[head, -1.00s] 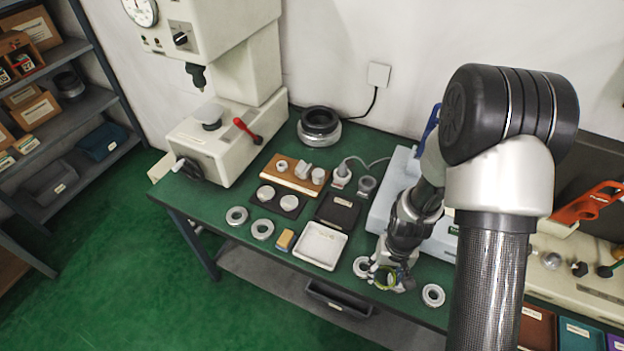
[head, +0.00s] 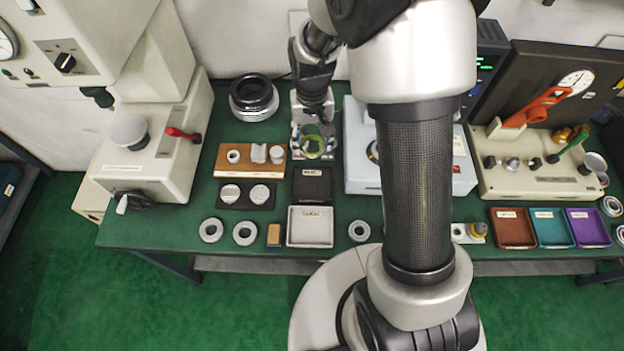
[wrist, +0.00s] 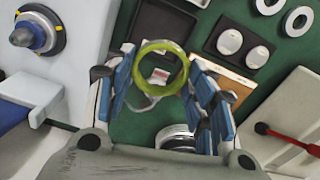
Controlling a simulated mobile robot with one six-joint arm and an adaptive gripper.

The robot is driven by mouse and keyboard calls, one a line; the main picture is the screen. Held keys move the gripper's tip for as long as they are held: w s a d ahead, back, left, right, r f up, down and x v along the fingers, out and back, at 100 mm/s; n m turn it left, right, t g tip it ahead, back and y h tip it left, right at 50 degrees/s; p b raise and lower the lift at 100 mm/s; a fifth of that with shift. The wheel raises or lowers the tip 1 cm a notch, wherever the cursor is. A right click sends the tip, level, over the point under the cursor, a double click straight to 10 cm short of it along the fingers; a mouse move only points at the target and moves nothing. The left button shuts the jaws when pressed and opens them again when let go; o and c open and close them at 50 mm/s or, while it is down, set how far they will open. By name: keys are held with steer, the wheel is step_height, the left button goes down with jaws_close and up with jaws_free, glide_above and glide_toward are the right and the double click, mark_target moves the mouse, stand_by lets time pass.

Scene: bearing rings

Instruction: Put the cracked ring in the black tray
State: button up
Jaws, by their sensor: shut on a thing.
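My gripper (head: 313,146) is shut on a ring with a yellow-green rim (wrist: 142,78). In the wrist view the ring sits between the blue-padded fingers; I cannot make out a crack on it. In the head view the held ring (head: 314,153) is above the bench, just behind the black tray. The black tray (head: 312,190) is small and square with a pale label, and looks empty. It also shows in the wrist view (wrist: 166,22), beyond the ring.
A white tray (head: 310,227) stands in front of the black tray. Loose grey rings (head: 211,230) lie along the front edge. A wooden block with parts (head: 240,168) and a dark mat with two discs (head: 232,203) are left. A pale blue-grey machine (head: 358,175) stands right.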

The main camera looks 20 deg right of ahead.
mark_target(312, 183)
step_height(312, 183, down, 20)
steer(key=b, duration=0.4)
steer(key=shift+w+r+b, duration=0.1)
steer(key=shift+r+b, duration=0.15)
steer(key=shift+b, duration=0.05)
steer(key=shift+f, duration=0.1)
steer(key=o, duration=1.1)
